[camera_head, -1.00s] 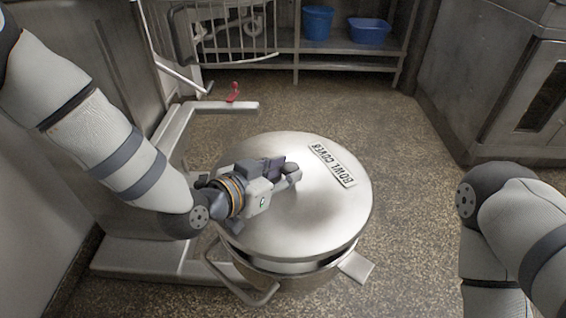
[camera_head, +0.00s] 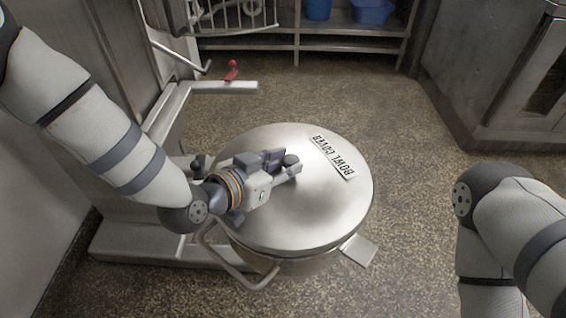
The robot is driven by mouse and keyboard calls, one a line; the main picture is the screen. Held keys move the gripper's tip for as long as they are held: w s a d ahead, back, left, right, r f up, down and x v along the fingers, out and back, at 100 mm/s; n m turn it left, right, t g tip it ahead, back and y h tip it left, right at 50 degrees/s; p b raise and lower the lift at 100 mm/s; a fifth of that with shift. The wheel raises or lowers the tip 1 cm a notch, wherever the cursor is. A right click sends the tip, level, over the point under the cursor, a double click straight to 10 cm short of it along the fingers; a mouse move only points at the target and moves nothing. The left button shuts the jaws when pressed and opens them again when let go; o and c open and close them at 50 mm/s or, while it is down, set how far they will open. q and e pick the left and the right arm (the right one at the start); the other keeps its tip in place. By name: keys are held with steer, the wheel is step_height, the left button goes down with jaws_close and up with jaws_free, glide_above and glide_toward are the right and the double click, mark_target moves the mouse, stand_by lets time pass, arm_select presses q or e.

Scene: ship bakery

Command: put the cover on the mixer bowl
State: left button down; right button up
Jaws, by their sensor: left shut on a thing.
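The bowl cover (camera_head: 318,205) is a round steel lid with a white "BOWL COVER" label. It lies over the top of the steel mixer bowl (camera_head: 300,265), hiding the bowl's opening. No clear gap shows between the cover and the bowl at the front, though I cannot tell if it is fully seated. My left gripper (camera_head: 290,168) is over the middle of the cover, shut on it, probably at its handle, which the gripper hides. My right arm is at the right edge; its gripper is out of view.
A side handle (camera_head: 235,268) and a flat bracket (camera_head: 359,250) stick out from the bowl. Blue tubs (camera_head: 372,12) sit on a back shelf. Floor to the right is clear.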

stand_by(0.4)
arm_select(q)
steer(key=shift+f, duration=0.45)
steer(key=shift+f+b, duration=0.55)
steer(key=shift+f, duration=0.5)
stand_by(0.6)
steer(key=c, duration=1.2)
jaws_free()
steer(key=shift+o, duration=0.2)
steer(key=shift+s+a, duration=0.1)
